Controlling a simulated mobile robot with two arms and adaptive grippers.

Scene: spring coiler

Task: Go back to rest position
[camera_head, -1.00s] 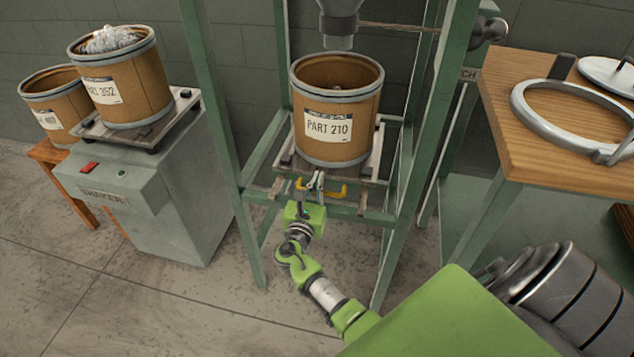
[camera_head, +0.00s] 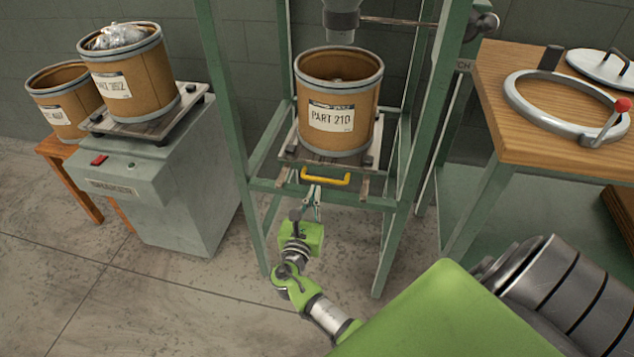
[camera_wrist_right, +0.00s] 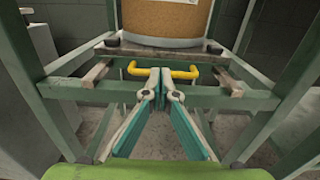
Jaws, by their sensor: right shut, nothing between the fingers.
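My right gripper (camera_head: 312,203) is in front of the green frame, just below the yellow handle (camera_head: 326,178) of the sliding tray (camera_head: 286,152). Its fingers are shut with nothing between them. In the right wrist view, the gripper (camera_wrist_right: 160,82) points at the frame, and the yellow handle (camera_wrist_right: 183,74) lies beyond the fingertips, apart from them as far as I can tell. The brown drum labelled PART 210 (camera_head: 340,90) stands upright on the tray. My left gripper is not in view.
The green frame (camera_head: 228,110) has posts on both sides of my right arm. A grey shaker cabinet (camera_head: 190,200) with a drum (camera_head: 135,85) stands at left. A wooden table (camera_head: 490,100) with a clamp ring (camera_head: 520,105) and lid (camera_head: 605,68) stands at right. The floor in front is clear.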

